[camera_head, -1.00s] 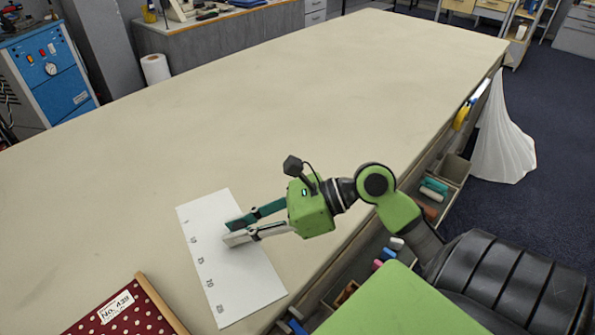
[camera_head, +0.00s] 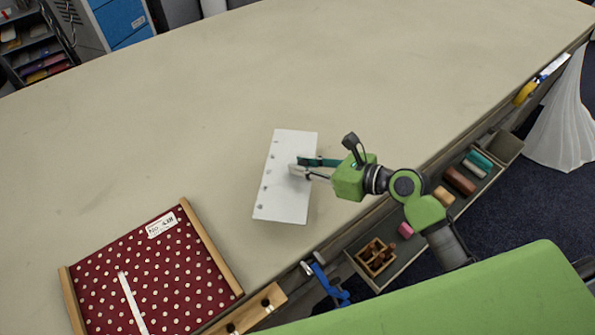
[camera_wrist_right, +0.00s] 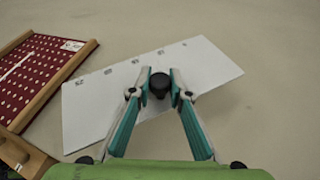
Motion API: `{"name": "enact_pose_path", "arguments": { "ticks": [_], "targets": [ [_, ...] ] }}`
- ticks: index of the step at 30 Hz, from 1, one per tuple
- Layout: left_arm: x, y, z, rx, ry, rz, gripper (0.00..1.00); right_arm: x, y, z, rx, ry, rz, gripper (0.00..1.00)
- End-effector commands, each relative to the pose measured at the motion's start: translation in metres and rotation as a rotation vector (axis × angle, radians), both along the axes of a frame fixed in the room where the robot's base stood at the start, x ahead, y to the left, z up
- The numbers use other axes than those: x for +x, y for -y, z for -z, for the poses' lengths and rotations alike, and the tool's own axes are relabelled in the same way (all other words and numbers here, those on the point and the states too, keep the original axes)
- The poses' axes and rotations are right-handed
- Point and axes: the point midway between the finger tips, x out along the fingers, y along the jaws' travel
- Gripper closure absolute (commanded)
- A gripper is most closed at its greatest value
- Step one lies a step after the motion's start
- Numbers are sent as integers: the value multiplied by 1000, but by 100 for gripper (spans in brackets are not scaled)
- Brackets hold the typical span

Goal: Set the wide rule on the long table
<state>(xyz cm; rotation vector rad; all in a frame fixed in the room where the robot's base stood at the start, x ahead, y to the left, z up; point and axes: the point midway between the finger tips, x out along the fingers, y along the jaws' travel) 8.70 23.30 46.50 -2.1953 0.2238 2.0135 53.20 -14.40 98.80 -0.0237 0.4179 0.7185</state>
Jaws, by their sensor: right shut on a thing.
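The wide rule (camera_head: 288,205) is a white rectangular plate with a row of dark marks along its left long edge. In the head view it is over the cloth table, right of the dotted red board. My right gripper (camera_head: 298,167) reaches in from the right and is shut at the middle of the rule. The right wrist view shows both fingertips closed on a dark round knob (camera_wrist_right: 160,86) on the rule (camera_wrist_right: 92,112). I cannot tell whether the rule touches the cloth or hangs just above it. My left gripper is out of view.
A red dotted board (camera_head: 185,265) with wooden side strips and a white label lies at the front left of the long table (camera_head: 180,130). A trough (camera_head: 395,265) with small boxes and coloured pieces runs along the near edge. The table's far part is bare.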

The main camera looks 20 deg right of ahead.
Motion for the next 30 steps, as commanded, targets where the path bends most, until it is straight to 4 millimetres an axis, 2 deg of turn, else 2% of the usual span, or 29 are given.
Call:
{"name": "enact_pose_path", "arguments": {
  "ticks": [3, 6, 13, 18, 30],
  "targets": [
    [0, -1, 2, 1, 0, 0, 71, 17, -2, 20, 2, 0, 2, 100],
    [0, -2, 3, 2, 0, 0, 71, 25, -4, 30, 4, 1, 0, 100],
    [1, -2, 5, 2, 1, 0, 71, 37, -6, 44, 2, 1, 2, 100],
    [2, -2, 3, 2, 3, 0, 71, 35, -5, 69, 2, -2, 1, 100],
    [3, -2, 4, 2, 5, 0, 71, 35, -5, 75, 2, 1, 1, 100]
  ]
}}
